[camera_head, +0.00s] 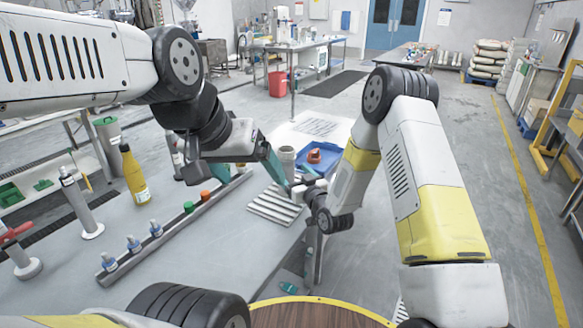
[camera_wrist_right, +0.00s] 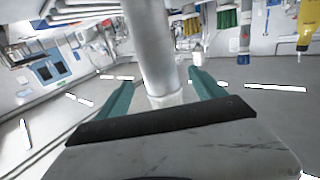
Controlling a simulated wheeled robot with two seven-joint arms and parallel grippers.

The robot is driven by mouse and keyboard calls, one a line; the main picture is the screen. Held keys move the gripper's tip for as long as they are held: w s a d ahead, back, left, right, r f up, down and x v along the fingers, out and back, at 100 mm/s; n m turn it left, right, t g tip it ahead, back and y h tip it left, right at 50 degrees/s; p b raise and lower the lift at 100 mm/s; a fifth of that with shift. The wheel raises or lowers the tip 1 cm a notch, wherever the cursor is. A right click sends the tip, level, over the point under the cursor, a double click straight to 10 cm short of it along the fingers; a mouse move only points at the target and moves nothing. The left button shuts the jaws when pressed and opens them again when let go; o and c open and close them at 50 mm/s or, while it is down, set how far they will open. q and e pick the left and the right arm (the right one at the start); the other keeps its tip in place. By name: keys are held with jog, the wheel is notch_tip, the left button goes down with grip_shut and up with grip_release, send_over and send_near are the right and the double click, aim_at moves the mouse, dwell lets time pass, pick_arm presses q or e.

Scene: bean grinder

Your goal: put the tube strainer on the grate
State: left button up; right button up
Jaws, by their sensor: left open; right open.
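The grate (camera_head: 272,207) is a pale slatted panel at the right end of the grey table. A grey tube (camera_head: 287,157), which looks like the tube strainer, stands upright at the grate's far end. Its lower part is hidden by the grippers. My right gripper (camera_head: 302,183) is close in front of it. In the right wrist view a metallic tube (camera_wrist_right: 152,45) rises between the open fingers of that gripper (camera_wrist_right: 160,95); I cannot tell whether they touch it.
A blue tray with an orange item (camera_head: 318,155) lies behind the grippers. A rack with small bottles (camera_head: 160,232) runs along the table left of the grate. A yellow bottle (camera_head: 134,178) and a metal cylinder on a base (camera_head: 78,205) stand farther left.

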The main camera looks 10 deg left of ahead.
jog(key=x, duration=0.7)
jog(key=shift+w+a+r, duration=0.15)
jog(key=shift+w+a, duration=0.05)
jog(key=shift+w, duration=0.15)
jog(key=shift+c, duration=0.5)
grip_shut()
jog(key=shift+r, duration=0.1)
